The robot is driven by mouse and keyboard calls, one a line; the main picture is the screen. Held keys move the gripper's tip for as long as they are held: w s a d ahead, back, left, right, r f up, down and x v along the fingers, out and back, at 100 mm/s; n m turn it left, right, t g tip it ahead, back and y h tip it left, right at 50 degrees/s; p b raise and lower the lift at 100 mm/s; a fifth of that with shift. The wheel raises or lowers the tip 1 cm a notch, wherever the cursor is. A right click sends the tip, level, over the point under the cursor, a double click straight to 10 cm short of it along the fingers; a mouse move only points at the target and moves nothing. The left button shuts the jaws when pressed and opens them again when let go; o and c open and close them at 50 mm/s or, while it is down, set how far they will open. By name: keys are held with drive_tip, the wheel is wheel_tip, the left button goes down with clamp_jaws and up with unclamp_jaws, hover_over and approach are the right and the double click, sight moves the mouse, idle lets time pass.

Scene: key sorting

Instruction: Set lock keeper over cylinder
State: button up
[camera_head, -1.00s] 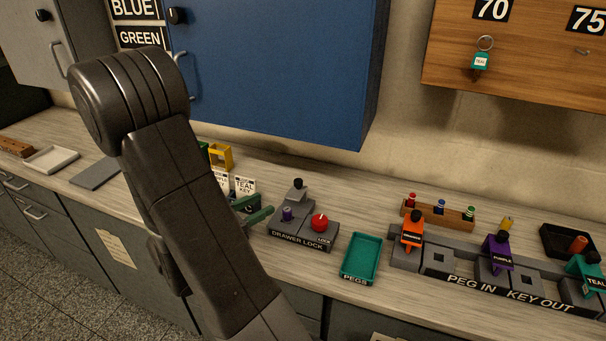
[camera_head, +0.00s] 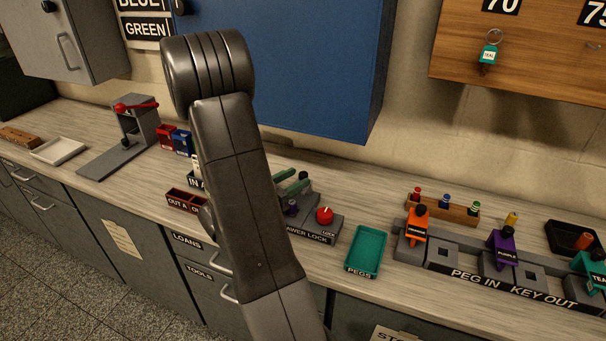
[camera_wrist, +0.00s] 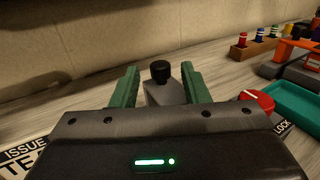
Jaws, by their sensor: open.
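The drawer lock block (camera_head: 325,232) sits on the counter, with a red knob (camera_head: 325,215) on its right and a small purple cylinder (camera_head: 291,207) at its left front. The grey lock keeper (camera_wrist: 165,93) with a black knob on top stands at the back of the block; its black knob (camera_head: 303,175) also shows in the head view. My gripper (camera_head: 291,181) is open, its green fingers at the keeper. In the wrist view the fingers stand on either side of the knob, with gaps visible. My arm hides part of the block's left side.
A teal pegs tray (camera_head: 366,251) lies right of the lock block. Further right is the peg-in key-out rail (camera_head: 470,266), with a wooden peg rack (camera_head: 443,208) behind it. The blue cabinet (camera_head: 310,60) hangs above.

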sight(300, 176)
drive_tip(key=shift+x, duration=1.7)
clamp_jaws()
